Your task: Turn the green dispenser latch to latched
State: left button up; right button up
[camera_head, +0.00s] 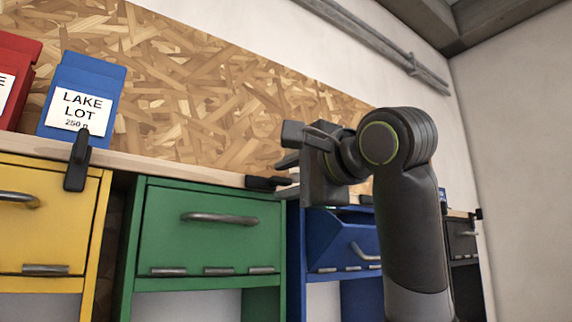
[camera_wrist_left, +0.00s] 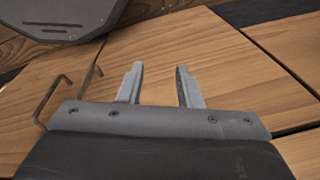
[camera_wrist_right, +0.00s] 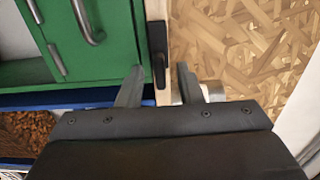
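The green dispenser (camera_head: 208,232) is in the middle of the head view, with a grey handle on its closed front. Its black latch (camera_head: 262,183) lies sideways along the shelf edge at the top right corner. The latch also shows in the right wrist view (camera_wrist_right: 158,48), its lower end appearing between the fingertips. My right gripper (camera_head: 283,178) is open beside the latch's right end; I cannot tell whether a finger touches it. It shows open in the right wrist view (camera_wrist_right: 160,72). My left gripper (camera_wrist_left: 158,69) is open and empty over wooden boards, outside the head view.
A yellow dispenser (camera_head: 50,225) with an upright black latch (camera_head: 77,160) is at left. A blue dispenser (camera_head: 330,235) is at right, partly behind my right arm. A blue bag (camera_head: 85,78) and a red bag (camera_head: 20,55) stand on the shelf (camera_head: 150,165). Dark beans (camera_wrist_right: 25,130) show in the right wrist view.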

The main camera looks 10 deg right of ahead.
jog(key=shift+w+a, duration=0.15)
jog(key=shift+w, duration=0.2)
jog(key=shift+s, duration=0.1)
jog(key=shift+c, duration=0.2)
grip_shut()
